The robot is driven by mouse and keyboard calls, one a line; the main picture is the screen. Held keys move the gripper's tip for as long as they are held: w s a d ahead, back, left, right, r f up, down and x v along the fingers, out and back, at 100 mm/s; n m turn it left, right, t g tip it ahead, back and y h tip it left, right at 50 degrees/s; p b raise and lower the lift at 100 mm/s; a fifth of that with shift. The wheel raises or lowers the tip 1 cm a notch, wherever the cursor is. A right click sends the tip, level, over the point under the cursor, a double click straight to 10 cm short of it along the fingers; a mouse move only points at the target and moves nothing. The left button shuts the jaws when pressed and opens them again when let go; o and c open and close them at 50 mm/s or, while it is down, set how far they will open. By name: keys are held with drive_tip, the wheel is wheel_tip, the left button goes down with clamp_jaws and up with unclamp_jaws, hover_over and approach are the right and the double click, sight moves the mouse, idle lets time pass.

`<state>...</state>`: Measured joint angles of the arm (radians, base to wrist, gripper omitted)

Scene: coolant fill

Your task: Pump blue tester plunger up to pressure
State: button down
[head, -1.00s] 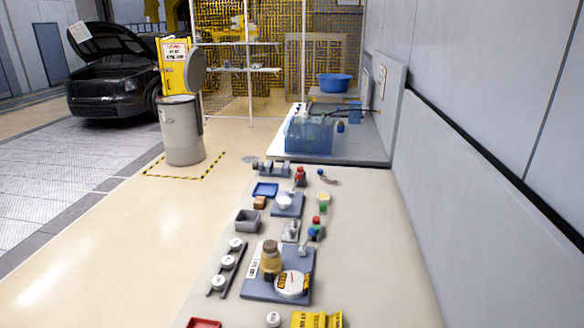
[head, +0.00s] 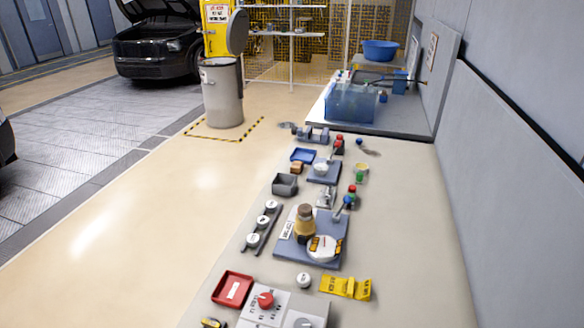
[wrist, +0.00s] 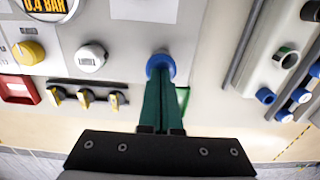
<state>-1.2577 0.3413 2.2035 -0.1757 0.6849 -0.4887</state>
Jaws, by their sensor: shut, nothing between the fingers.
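In the wrist view, the blue round plunger knob (wrist: 160,63) stands on a pale grey panel (wrist: 125,62). My gripper (wrist: 160,84) has its two dark green fingers together and empty. The fingertips are right at the near side of the blue knob and overlap its edge in the picture; I cannot tell whether they touch it. A display (wrist: 45,8) at the top left reads 0.4 BAR and is partly cut off. My gripper is not visible in the head view, and I cannot make out the blue plunger there.
In the head view, the bench holds a red tray (head: 232,289) and a yellow folded sign (head: 346,287).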

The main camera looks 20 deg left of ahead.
drive_tip(key=shift+d+f, duration=0.15)
drive_tip(key=shift+f, duration=0.05)
wheel_tip(320, 180, up, 15)
drive_tip(key=shift+f, duration=0.2)
idle(1.4)
wheel_tip(320, 180, down, 12)
drive_tip(key=shift+s+r, duration=0.1)
drive_tip(key=shift+r, duration=0.05)
idle(0.8)
